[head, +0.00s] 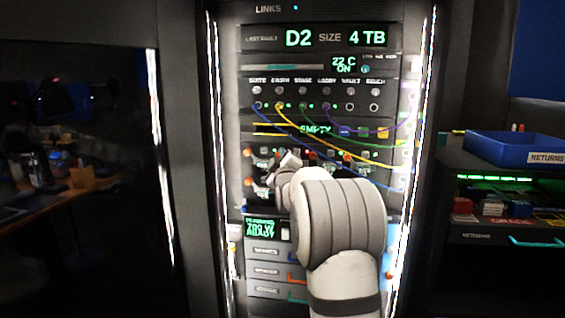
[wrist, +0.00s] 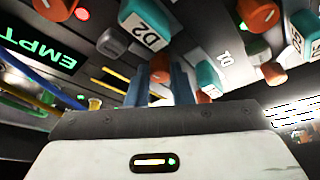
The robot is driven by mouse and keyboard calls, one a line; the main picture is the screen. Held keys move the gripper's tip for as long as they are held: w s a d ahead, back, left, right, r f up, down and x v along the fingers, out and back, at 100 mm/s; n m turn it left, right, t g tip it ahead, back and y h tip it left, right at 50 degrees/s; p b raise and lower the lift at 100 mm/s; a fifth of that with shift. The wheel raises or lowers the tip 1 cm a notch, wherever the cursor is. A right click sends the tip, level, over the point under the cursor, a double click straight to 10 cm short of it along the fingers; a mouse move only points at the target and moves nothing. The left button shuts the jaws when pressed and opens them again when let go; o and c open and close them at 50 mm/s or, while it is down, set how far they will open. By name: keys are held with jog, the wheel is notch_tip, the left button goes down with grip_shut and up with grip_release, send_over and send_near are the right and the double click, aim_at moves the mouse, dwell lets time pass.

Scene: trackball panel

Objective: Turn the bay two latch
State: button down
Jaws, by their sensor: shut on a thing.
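In the wrist view, the two blue-grey fingers of my gripper (wrist: 158,88) are closed around an orange latch knob (wrist: 160,67). The knob is partly hidden between them. A teal drive handle (wrist: 140,18) with a white tag reading D2 is just above the knob. Another teal handle (wrist: 208,80) with a tag is to the right of the fingers. In the head view, my gripper (head: 288,160) reaches the drive bay row of the rack, and my wrist and forearm hide much of that row.
More orange knobs (wrist: 258,14) are close around the fingers. Coloured cables (head: 330,135) hang across the rack above and right of my gripper. A blue returns bin (head: 515,147) stands to the right. A dark glass panel (head: 80,180) is at left.

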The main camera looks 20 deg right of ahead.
jog(key=shift+n+g+y, duration=0.45)
jog(key=shift+n+g, duration=0.1)
jog(key=shift+n, duration=1.35)
jog(key=shift+n+g+y, duration=0.45)
jog(key=shift+n+g, duration=0.1)
jog(key=shift+n, duration=1.35)
jog(key=c, duration=1.3)
grip_release()
jog(key=shift+r, duration=0.15)
jog(key=shift+s, duration=0.1)
jog(key=v, duration=0.7)
jog(key=shift+s, duration=0.35)
jog(key=shift+r, duration=0.1)
